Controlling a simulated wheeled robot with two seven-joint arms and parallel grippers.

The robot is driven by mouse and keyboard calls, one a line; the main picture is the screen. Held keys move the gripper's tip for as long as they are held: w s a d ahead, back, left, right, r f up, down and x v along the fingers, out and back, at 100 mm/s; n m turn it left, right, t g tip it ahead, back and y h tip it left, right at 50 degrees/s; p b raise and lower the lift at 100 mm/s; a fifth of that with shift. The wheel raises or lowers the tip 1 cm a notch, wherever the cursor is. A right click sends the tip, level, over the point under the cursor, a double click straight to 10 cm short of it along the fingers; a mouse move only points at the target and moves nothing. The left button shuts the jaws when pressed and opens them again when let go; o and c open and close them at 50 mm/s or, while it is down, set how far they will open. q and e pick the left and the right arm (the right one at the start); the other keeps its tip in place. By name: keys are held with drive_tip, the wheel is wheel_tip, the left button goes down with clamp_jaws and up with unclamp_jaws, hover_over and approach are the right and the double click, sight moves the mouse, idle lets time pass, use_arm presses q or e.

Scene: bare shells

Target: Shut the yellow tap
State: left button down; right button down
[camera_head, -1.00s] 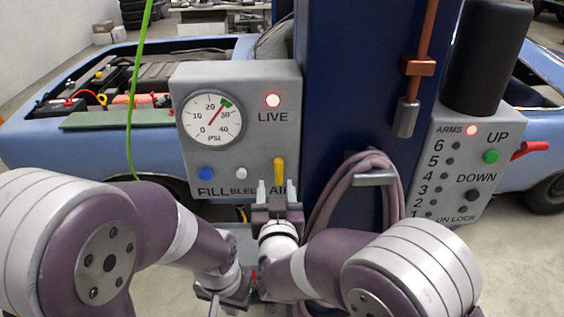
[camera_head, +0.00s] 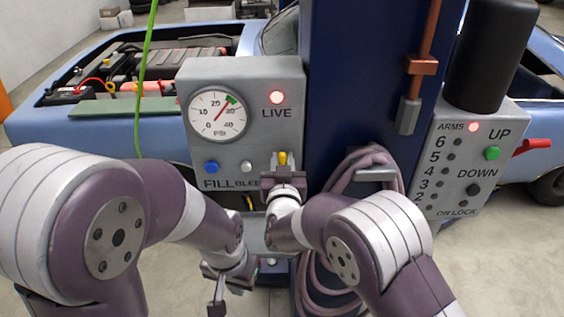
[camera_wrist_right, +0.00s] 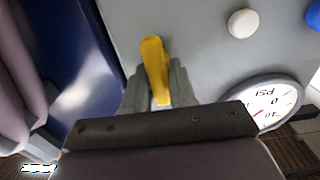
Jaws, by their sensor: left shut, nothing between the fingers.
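The yellow tap (camera_head: 282,158) is a lever on the front of the grey panel, above the AIR label, which my right gripper now hides. My right gripper (camera_head: 283,163) is at the tap with one finger on each side of it. In the right wrist view the yellow lever (camera_wrist_right: 155,66) stands between the fingers of the right gripper (camera_wrist_right: 157,88), which look closed against it. The lever looks about upright in the head view. My left gripper (camera_head: 217,300) is low at the left, shut and empty, apart from the panel.
The grey panel (camera_head: 250,120) has a PSI gauge (camera_head: 217,114), a lit red LIVE lamp (camera_head: 277,97), a blue button (camera_head: 211,167) and a white button (camera_head: 246,166). A blue column (camera_head: 345,90) with a hose (camera_head: 330,205) on a hook stands just right. A control box (camera_head: 470,165) is further right.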

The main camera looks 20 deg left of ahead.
drive_tip(key=shift+f+b, duration=0.15)
drive_tip(key=shift+b, duration=0.45)
drive_tip(key=shift+w+d+f+m+b, duration=0.1)
drive_tip(key=shift+d+m+b, duration=0.05)
drive_tip(key=shift+m+b, duration=3.25)
drive_tip(key=shift+d+f+m+b, duration=0.2)
drive_tip(key=shift+m+b, duration=2.4)
drive_tip(key=shift+b, duration=1.65)
drive_tip(key=shift+w+d+f+m+b, duration=0.1)
drive_tip(key=shift+d+m+b, duration=0.05)
drive_tip(key=shift+m+b, duration=3.25)
drive_tip(key=shift+n+b, duration=0.3)
drive_tip(key=shift+b, duration=0.15)
drive_tip(key=c, duration=0.9)
unclamp_jaws()
drive_tip(key=shift+s, duration=0.1)
